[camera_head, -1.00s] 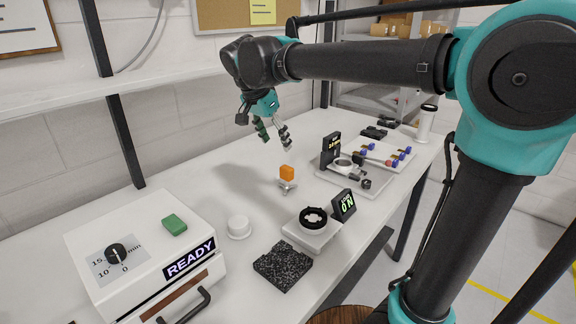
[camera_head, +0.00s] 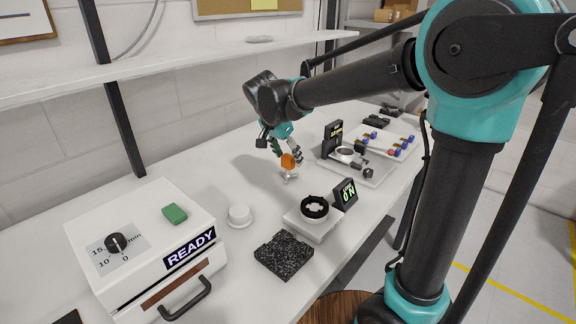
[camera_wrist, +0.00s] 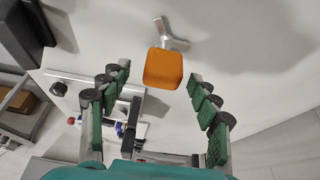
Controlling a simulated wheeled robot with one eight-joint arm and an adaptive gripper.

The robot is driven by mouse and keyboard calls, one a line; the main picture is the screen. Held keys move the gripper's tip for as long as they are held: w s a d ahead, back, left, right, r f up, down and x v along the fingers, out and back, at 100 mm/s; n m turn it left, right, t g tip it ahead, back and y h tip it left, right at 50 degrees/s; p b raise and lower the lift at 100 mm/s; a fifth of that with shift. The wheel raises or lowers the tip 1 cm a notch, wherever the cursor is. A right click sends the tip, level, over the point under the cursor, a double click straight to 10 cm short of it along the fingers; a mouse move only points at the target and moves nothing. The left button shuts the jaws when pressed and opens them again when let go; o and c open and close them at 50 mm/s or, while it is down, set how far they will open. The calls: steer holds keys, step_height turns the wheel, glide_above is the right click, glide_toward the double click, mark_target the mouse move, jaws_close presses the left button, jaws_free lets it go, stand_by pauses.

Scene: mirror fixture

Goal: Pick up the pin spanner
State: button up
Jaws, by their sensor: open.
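The pin spanner, as I take it, has an orange block-shaped handle (camera_head: 288,160) above a small metal forked end (camera_head: 289,177) on the white bench. In the wrist view the orange handle (camera_wrist: 163,69) lies near the fingertips, with the metal fork (camera_wrist: 168,35) beyond it. My gripper (camera_head: 286,152) is open, its fingers pointing down close over the handle. In the wrist view my gripper (camera_wrist: 158,76) has one green-padded finger on each side of the handle, with gaps visible. I cannot tell the exact height between the fingertips and the handle.
A white READY box (camera_head: 150,245) stands left. A fixture tray (camera_head: 368,176) is to the right.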

steer(key=shift+x, duration=2.4)
steer(key=shift+w, duration=0.1)
steer(key=shift+c, duration=0.6)
jaws_close()
step_height(320, 180, up, 20)
